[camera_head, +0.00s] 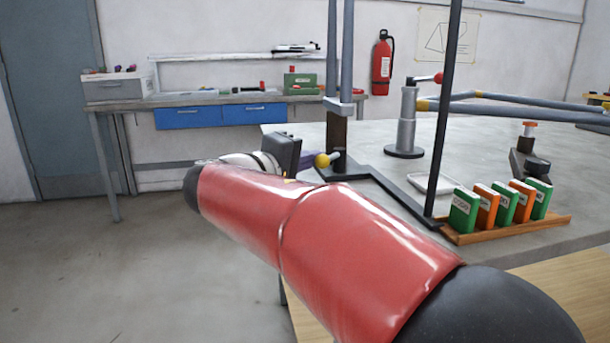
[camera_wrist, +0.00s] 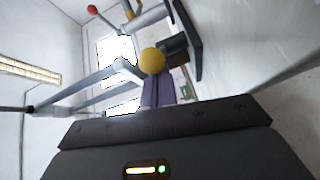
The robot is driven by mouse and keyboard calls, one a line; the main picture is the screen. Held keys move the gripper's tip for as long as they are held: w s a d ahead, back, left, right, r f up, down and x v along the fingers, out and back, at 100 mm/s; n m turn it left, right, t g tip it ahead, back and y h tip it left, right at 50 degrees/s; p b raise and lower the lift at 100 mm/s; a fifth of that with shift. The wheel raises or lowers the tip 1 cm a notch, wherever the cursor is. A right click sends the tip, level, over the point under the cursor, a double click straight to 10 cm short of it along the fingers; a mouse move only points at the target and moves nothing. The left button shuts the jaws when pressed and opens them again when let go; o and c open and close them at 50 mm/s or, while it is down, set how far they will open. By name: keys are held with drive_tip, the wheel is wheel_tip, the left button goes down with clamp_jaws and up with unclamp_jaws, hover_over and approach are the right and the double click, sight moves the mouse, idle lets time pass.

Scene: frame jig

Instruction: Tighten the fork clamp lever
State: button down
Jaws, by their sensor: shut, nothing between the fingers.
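The fork clamp lever ends in a yellow ball knob (camera_head: 328,159), low beside the dark clamp post (camera_head: 337,140) that carries the upright grey fork tubes (camera_head: 340,50). My gripper (camera_head: 312,159) reaches in from the left, with its fingertips very close to the knob. In the wrist view the yellow knob (camera_wrist: 152,60) sits just beyond the tips of the shut purple-grey fingers (camera_wrist: 158,82). The fingers are together with nothing between them. I cannot tell whether they touch the knob. The lever's shaft is mostly hidden behind the knob and fingers.
A grey stand (camera_head: 407,120) with a red-knobbed lever (camera_head: 438,78) holds blue-grey frame tubes. A thin black pole (camera_head: 443,110) rises in front. A wooden rack (camera_head: 510,231) of green and orange boxes lies on the right. A workbench (camera_head: 235,97) stands behind; floor at left is clear.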

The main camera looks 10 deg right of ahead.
drive_tip(key=shift+s+d+f+t+b, duration=0.3)
drive_tip(key=shift+s+d+b, duration=0.25)
drive_tip(key=shift+b, duration=0.2)
drive_tip(key=shift+s+d+r+b, duration=0.25)
drive_tip(key=shift+s+d+b, duration=0.65)
drive_tip(key=shift+b, duration=0.25)
drive_tip(key=shift+w+d, duration=0.1)
